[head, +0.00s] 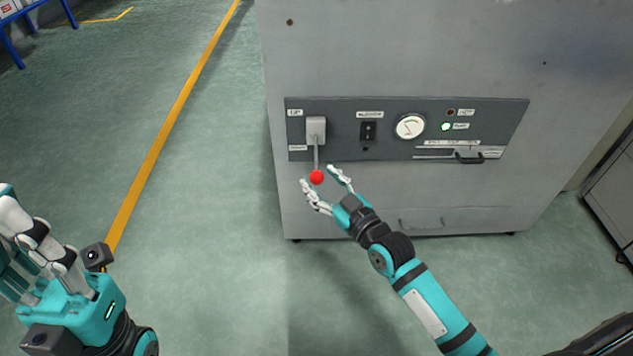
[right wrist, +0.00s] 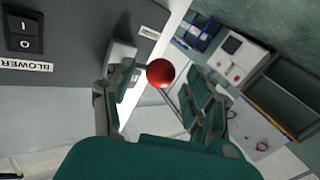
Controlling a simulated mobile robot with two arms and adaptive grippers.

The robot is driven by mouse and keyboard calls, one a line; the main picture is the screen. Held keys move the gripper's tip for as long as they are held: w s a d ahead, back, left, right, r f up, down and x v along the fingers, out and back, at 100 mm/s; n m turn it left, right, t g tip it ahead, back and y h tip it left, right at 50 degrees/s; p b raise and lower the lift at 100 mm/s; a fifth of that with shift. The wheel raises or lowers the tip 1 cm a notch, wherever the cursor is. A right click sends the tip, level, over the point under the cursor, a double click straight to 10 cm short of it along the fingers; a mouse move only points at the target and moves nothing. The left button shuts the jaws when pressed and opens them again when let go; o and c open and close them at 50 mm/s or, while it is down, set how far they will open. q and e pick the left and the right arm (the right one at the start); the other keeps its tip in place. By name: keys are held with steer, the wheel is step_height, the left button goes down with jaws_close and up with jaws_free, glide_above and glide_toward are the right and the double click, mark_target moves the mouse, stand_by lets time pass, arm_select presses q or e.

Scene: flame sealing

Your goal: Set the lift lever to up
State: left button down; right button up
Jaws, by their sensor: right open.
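The lift lever (head: 317,158) hangs down from its light housing (head: 316,128) at the left end of the dark control panel (head: 385,140).
The grey machine cabinet (head: 430,60) stands behind. A yellow floor line (head: 165,142) runs along the left. The floor left of the cabinet is clear.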

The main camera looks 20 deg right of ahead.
steer(key=shift+x, duration=1.15)
steer(key=shift+s+f, duration=0.1)
jaws_close()
steer(key=shift+a, duration=0.1)
